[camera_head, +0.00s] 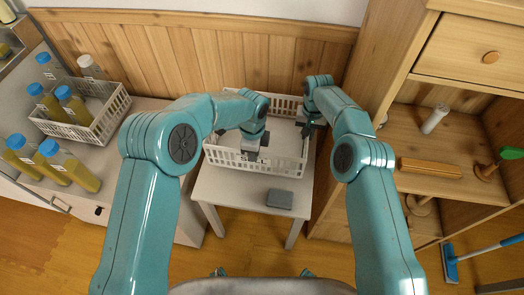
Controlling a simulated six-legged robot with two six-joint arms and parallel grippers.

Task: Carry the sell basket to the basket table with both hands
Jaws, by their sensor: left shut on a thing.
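The sell basket (214,157) is white with slatted walls and a "SELL" label on its front wall. It stands on a small white table (240,189) in the middle of the view. My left gripper (255,153) reaches down at the middle of the front wall, just above the label, and is shut on the basket. My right gripper (307,129) is at the basket's right wall, small and partly hidden by its own arm. I cannot tell whether it is open or shut. The basket's inside is partly hidden by my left arm.
A dark grey block (280,199) lies on the table in front of the basket. At left, another white basket (93,132) and several yellow jars with blue caps (75,172) stand on a counter. A wooden shelf unit (452,120) stands close on the right.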

